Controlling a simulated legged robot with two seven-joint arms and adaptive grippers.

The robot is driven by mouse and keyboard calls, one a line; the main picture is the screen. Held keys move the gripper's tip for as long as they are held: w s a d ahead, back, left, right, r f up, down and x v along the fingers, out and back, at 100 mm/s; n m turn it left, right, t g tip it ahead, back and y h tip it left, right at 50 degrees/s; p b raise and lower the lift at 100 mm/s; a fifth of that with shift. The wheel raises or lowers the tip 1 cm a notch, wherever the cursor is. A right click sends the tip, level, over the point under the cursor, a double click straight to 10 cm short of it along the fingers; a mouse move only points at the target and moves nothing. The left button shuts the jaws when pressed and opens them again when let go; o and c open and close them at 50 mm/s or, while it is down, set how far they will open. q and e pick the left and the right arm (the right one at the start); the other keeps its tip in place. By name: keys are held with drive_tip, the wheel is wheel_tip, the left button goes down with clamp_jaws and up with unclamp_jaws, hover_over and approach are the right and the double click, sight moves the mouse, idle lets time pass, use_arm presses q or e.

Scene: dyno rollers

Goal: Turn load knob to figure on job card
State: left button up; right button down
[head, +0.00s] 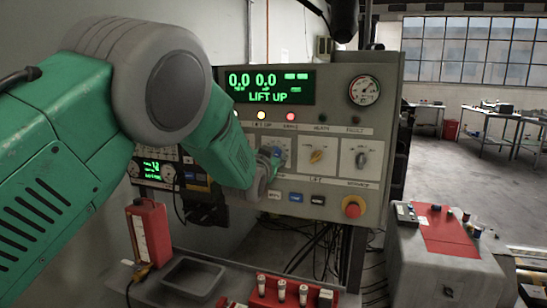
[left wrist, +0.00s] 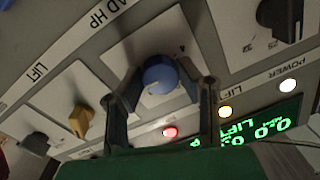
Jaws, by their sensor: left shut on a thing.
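The control panel (head: 340,85) fills the middle of the head view. The load knob is blue and shows in the left wrist view (left wrist: 160,76), on a white plate beside a label ending "AD HP". My left gripper (left wrist: 163,88) is shut on this blue knob, one finger on each side. In the head view my left gripper (head: 268,165) is at the panel's lower left and mostly covers the knob. The knob's pointer and figures are too hidden to read. I cannot make out a job card. My right gripper is not in view.
The green display (head: 267,84) reads 0.0, 0.0 and LIFT UP. A yellow knob (head: 316,156) and a grey knob (head: 361,159) sit right of the load knob. A red stop button (head: 353,207) is below. A red-and-white box (head: 150,233) stands left of a grey tray (head: 192,278).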

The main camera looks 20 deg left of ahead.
use_arm(q)
drive_tip(key=shift+f, duration=0.15)
drive_tip(key=o, duration=1.1)
drive_tip(key=shift+o, duration=0.2)
drive_tip(key=shift+w, duration=0.15)
drive_tip(key=shift+d, duration=0.1)
drive_tip(key=s, duration=1.2)
drive_tip(key=shift+d+f, duration=0.1)
